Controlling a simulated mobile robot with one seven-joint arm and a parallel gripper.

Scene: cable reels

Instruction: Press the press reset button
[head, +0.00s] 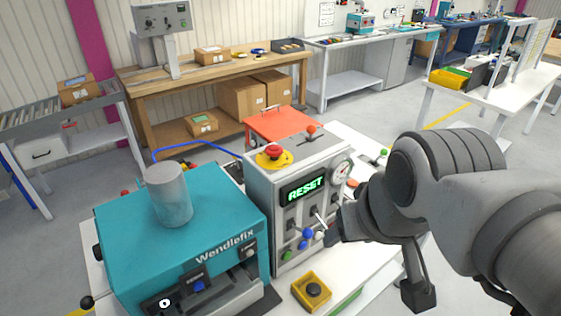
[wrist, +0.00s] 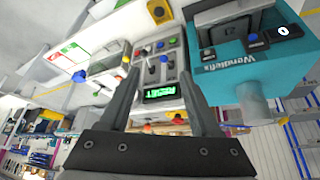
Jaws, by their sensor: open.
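A grey control box (head: 259,205) has a green lit display reading RESET (head: 303,188); the display (wrist: 161,93) also shows in the wrist view. Below it are levers, a blue button (head: 307,233), a white button (head: 319,235) and a green button (head: 286,256). I cannot tell which control is the press reset button. The teal Wendlefix machine (head: 120,226) stands left of the box, with a blue button (head: 199,286) on its front. My gripper (head: 329,229) is at the panel's right side. In the wrist view my gripper (wrist: 160,72) is open and empty, fingers either side of the panel; contact is unclear.
A yellow pedestal with a black button (head: 312,290) sits on the white table in front. A grey cylinder (head: 169,195) rises from the teal machine. A dial gauge (head: 342,171) is on the box's right.

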